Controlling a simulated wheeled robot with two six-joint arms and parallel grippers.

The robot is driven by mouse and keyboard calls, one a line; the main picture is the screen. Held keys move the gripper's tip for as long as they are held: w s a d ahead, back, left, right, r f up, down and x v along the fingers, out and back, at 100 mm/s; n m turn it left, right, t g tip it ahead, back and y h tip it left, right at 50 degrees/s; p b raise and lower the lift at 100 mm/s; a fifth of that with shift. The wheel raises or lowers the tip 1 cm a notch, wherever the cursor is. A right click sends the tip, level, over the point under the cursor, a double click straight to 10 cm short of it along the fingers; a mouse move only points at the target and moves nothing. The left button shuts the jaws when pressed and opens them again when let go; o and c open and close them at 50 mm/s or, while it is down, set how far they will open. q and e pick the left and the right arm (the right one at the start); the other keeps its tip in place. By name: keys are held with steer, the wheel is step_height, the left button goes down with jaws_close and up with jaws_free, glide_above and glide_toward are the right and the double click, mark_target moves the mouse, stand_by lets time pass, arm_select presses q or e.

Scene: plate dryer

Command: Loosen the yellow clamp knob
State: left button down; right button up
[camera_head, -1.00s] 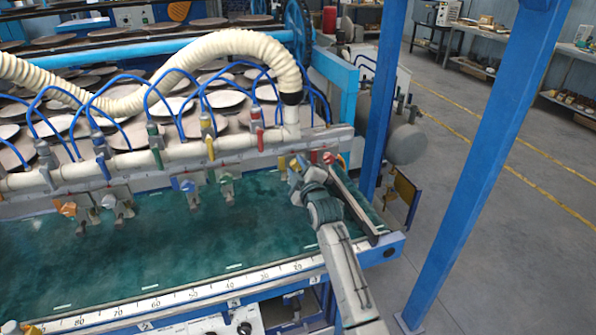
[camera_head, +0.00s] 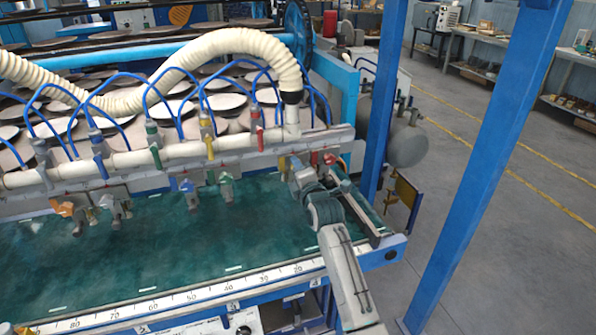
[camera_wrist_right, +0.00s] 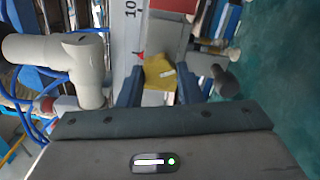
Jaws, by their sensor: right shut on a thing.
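The yellow clamp knob (camera_wrist_right: 158,72) sits between the two fingers of my right gripper (camera_wrist_right: 159,88) in the right wrist view. The fingers are shut on it, one on each side. In the head view my right gripper (camera_head: 296,172) reaches the right end of the clamp row, and a small part of the yellow knob (camera_head: 282,163) shows beside it. The rest of the knob is hidden behind the gripper. My left gripper is not in view.
A red knob (camera_head: 330,158) is close to the right of my gripper. Orange (camera_head: 66,208), blue (camera_head: 187,186) and green (camera_head: 226,180) clamps hang along the white pipe (camera_head: 130,158) to the left. The green belt (camera_head: 150,255) below is clear. A blue post (camera_head: 475,150) stands at the right.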

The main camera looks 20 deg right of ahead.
steer(key=shift+n, duration=0.3)
steer(key=o, duration=1)
steer(key=shift+c, duration=0.2)
steer(key=shift+s, duration=0.1)
steer(key=s+b, duration=0.3)
steer(key=s, duration=0.7)
steer(key=shift+s+d, duration=0.15)
steer(key=shift+s, duration=0.2)
steer(key=shift+f, duration=0.1)
